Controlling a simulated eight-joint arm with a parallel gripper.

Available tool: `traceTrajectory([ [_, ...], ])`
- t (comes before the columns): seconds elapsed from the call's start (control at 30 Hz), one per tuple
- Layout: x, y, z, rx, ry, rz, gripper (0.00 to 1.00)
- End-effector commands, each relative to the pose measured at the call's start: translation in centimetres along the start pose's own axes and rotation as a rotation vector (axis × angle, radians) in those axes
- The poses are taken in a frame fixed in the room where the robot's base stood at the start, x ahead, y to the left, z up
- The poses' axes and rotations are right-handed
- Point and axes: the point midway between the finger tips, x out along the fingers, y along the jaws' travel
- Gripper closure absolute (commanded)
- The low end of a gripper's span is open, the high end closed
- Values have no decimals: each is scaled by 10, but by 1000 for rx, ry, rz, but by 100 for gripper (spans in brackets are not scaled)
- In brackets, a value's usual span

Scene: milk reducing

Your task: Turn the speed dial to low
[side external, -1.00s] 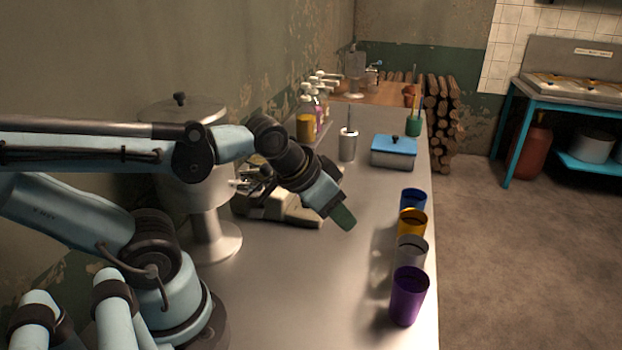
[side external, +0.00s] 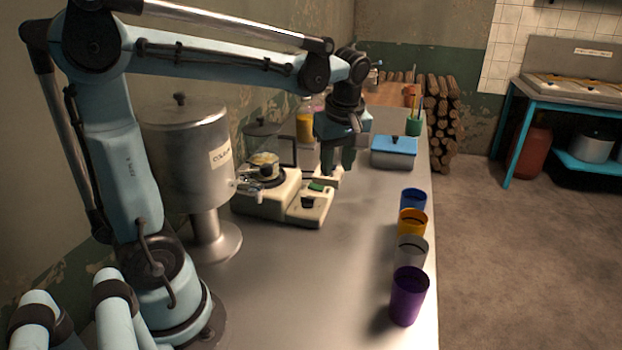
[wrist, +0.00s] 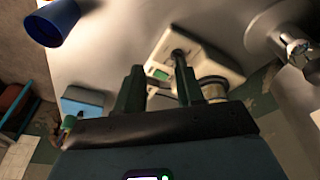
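A cream appliance (side external: 268,200) stands on the steel counter, with a small round vessel (side external: 264,165) on top. Its low front part carries a green patch (side external: 317,187) and a black knob (side external: 308,203), which looks like the dial; its setting is too small to read. My gripper (side external: 338,173) points down above and behind this front part, its green fingers apart and nothing seen between them. In the wrist view, the two fingers of my gripper (wrist: 157,82) are spread in front of the appliance (wrist: 203,52).
A steel urn (side external: 185,150) stands left of the appliance. Several cups, including a purple one (side external: 408,297), line the counter's right edge. A blue-lidded box (side external: 394,148) and a green pot (side external: 413,127) stand behind. The counter between appliance and cups is clear.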

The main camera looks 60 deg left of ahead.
Motion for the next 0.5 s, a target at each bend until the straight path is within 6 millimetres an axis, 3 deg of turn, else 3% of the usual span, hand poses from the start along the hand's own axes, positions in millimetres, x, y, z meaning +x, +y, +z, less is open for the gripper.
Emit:
traceTrajectory([
  [0.1, 8, 11, -23, -281, 29, -113, 63],
  [0.3, 23, 18, -51, -667, 110, -255, 63],
  [0.5, 30, 20, -61, -834, 160, -310, 63],
])
